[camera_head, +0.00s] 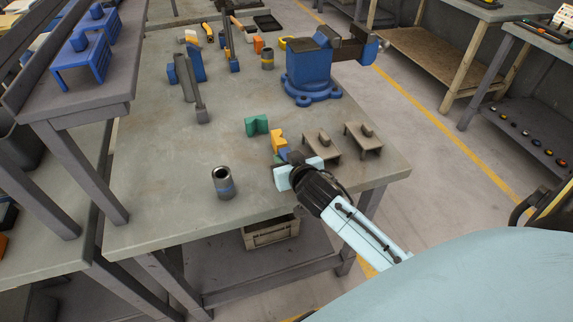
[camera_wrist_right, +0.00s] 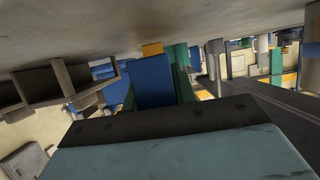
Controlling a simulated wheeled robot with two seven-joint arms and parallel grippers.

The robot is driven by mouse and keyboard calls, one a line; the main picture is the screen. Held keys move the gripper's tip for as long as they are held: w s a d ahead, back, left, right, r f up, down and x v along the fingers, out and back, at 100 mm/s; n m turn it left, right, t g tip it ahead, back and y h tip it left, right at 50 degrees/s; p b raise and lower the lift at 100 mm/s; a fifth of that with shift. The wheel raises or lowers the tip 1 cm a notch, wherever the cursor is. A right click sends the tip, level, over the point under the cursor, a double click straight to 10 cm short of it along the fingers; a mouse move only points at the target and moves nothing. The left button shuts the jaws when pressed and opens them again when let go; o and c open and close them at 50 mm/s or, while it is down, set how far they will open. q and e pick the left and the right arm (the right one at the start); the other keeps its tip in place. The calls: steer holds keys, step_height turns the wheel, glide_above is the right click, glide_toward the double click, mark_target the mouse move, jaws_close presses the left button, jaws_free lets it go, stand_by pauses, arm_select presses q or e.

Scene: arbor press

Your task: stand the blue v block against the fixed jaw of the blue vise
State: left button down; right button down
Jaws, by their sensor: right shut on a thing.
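The blue vise (camera_head: 308,70) stands bolted on the far right part of the workbench, with its grey jaws and screw end toward the right. My right gripper (camera_head: 290,163) is low over the bench's near right part, shut on the blue v block (camera_wrist_right: 153,80). The block shows in the wrist view just beyond the gripper body. In the head view only a small blue part (camera_head: 282,155) shows, the rest hidden by the gripper. An orange v block (camera_head: 278,142) and a green v block (camera_head: 257,124) stand close beyond it. My left gripper is not in view.
Two small brown stands (camera_head: 322,145) (camera_head: 363,137) sit right of the gripper. A grey cylinder (camera_head: 223,182) stands to its left. A small arbor press (camera_head: 196,95) is farther back left. The bench (camera_head: 160,200) has free room at the near left.

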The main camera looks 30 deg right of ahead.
steer(key=shift+f, duration=0.6)
steer(key=shift+f, duration=0.3)
steer(key=c, duration=1.1)
jaws_free()
